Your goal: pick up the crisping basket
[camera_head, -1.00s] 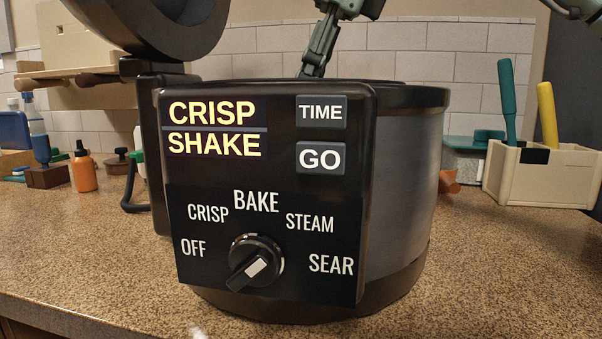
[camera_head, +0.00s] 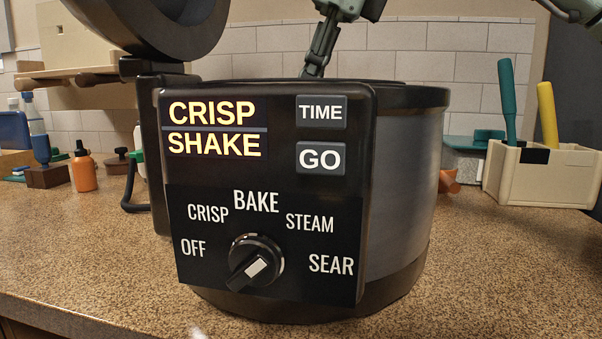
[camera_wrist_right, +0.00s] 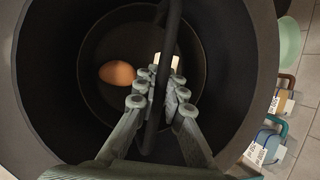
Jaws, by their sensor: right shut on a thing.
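The crisping basket (camera_wrist_right: 95,55) is a dark round pot inside the cooker. In the right wrist view its black handle bar (camera_wrist_right: 153,115) runs between the fingers of my right gripper (camera_wrist_right: 153,92), which is shut on it. A brown egg (camera_wrist_right: 117,73) and a pale block (camera_wrist_right: 165,61) lie in the basket, the block partly hidden by the gripper. The cooker (camera_head: 405,190) stands on the counter, its thick lid (camera_head: 150,35) raised. In the head view my right gripper (camera_head: 314,68) reaches down behind the control panel, and the basket is hidden. My left gripper is out of view.
A cream bin (camera_head: 540,178) with green and yellow handles stands to the right. An orange bottle (camera_head: 83,170) and small tools stand to the left, below a wooden rack (camera_head: 75,75). The tiled wall (camera_head: 450,65) is close behind. The front counter is clear.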

